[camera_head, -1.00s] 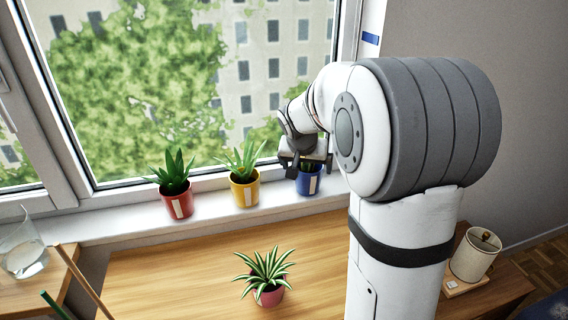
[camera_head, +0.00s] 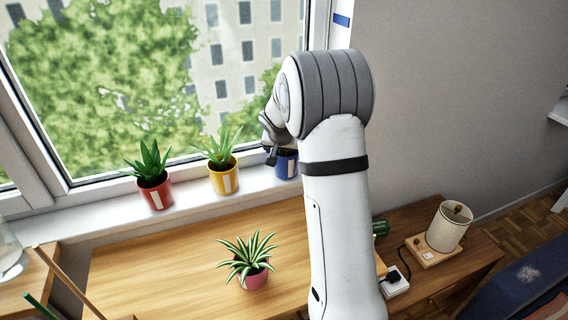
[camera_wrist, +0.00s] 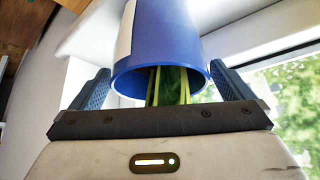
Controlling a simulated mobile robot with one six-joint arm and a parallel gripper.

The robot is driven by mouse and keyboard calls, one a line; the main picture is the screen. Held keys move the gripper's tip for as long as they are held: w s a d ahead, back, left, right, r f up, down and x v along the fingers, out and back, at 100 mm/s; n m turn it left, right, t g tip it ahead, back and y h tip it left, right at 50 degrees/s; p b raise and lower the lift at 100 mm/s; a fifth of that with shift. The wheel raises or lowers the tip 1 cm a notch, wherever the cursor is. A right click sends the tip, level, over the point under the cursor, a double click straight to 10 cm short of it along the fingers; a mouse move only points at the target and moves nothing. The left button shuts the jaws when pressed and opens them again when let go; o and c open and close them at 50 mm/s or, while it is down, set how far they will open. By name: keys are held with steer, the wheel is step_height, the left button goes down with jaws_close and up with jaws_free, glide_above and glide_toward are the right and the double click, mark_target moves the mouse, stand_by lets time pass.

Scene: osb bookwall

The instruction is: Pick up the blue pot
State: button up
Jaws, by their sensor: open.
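The blue pot (camera_head: 287,166) with a pale label stands at the right end of the window sill, partly hidden by my arm in the head view. In the wrist view the blue pot (camera_wrist: 165,40) shows upside down, its rim facing my gripper and green leaves inside. My gripper (camera_wrist: 162,90) is open, with one finger on each side of the pot near its rim. Gaps show between the fingers and the pot. In the head view my gripper (camera_head: 271,155) is mostly hidden behind my wrist.
A yellow pot (camera_head: 223,180) and a red pot (camera_head: 155,194) stand left of it on the sill (camera_head: 100,222). A pink-red pot (camera_head: 256,278) sits on the wooden desk (camera_head: 170,270). A lamp (camera_head: 447,228) is at the right. The window is close behind the sill.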

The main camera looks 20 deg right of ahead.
steer(key=shift+r, duration=0.1)
steer(key=c, duration=1.6)
